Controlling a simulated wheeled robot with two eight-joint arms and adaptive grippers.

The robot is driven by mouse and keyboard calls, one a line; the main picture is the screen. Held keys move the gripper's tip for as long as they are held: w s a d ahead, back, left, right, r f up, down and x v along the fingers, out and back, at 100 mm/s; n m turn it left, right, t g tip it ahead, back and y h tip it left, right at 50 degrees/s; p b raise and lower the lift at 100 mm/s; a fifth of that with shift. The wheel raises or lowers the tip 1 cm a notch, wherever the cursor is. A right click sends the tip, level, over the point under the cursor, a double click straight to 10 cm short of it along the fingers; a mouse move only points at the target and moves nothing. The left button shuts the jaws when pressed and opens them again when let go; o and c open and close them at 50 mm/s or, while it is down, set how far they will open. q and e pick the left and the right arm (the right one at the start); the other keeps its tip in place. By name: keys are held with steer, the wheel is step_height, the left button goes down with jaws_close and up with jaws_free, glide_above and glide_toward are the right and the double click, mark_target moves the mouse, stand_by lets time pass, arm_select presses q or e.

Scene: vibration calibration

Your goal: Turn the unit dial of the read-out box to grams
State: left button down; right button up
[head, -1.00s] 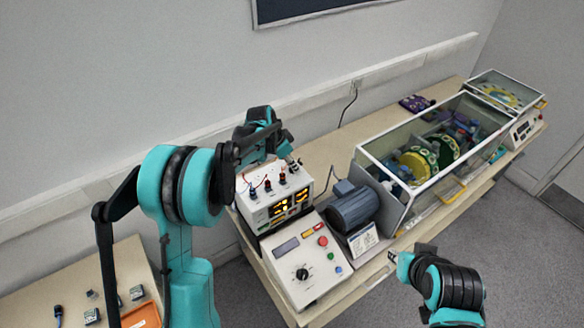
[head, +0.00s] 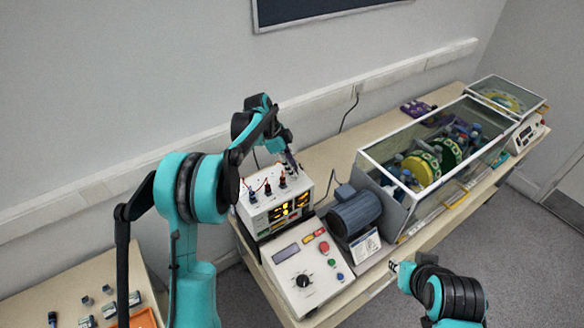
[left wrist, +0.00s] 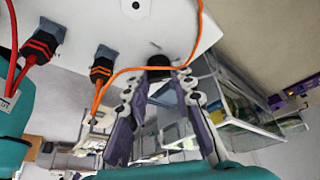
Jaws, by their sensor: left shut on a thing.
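The read-out box (head: 251,216) is a white box with a lit yellow display on its front and several coloured plugs on top. My left gripper (head: 293,166) points down at the right end of its top face. In the left wrist view, a black round dial (left wrist: 158,61) stands on the white face between the fingertips of the left gripper (left wrist: 160,74). The fingers are shut on it. Its markings and pointer cannot be read. In the head view the gripper hides the dial. My right gripper (head: 396,267) is small at the lower right, away from the box; its jaws are unclear.
A sloped control panel (head: 283,268) with a black knob stands in front of the box. A grey-blue motor (head: 357,211) and a glass-covered rig (head: 391,218) stand to the right. An orange cable (left wrist: 140,69) crosses close to the left fingers.

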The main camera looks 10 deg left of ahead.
stand_by(0.4)
arm_select(q)
steer(key=c, duration=1.3)
jaws_free()
steer(key=shift+a+r, duration=0.1)
steer(key=v, duration=1.1)
steer(key=shift+r, duration=0.4)
steer(key=shift+a, duration=0.1)
